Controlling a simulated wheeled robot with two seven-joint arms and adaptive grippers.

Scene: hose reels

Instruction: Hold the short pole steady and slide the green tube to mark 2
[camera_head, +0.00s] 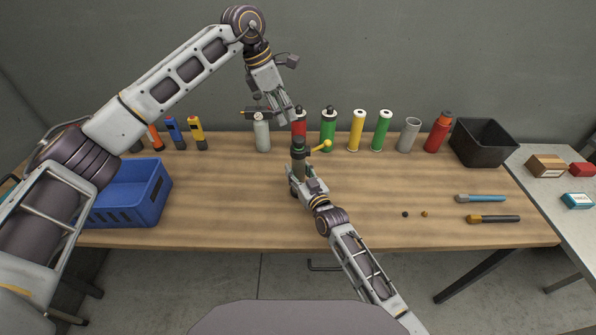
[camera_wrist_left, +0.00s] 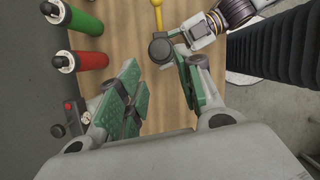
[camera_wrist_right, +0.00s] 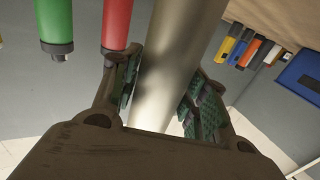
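The short pole (camera_head: 298,163) stands upright near the table's middle, grey with a dark cap. In the right wrist view the metallic pole (camera_wrist_right: 170,70) runs between the finger pads. My right gripper (camera_head: 304,186) is shut around it. A green tube with a dark cap (camera_head: 328,132) and another with a pale top (camera_head: 381,132) stand in the back row. My left gripper (camera_head: 284,116) is open and empty, pointing down over the table by the red tube; it also shows in the left wrist view (camera_wrist_left: 160,95). I see no number marks.
A blue crate (camera_head: 140,208) is at left, a black bin (camera_head: 484,150) at right. Brushes (camera_head: 492,219) lie at front right.

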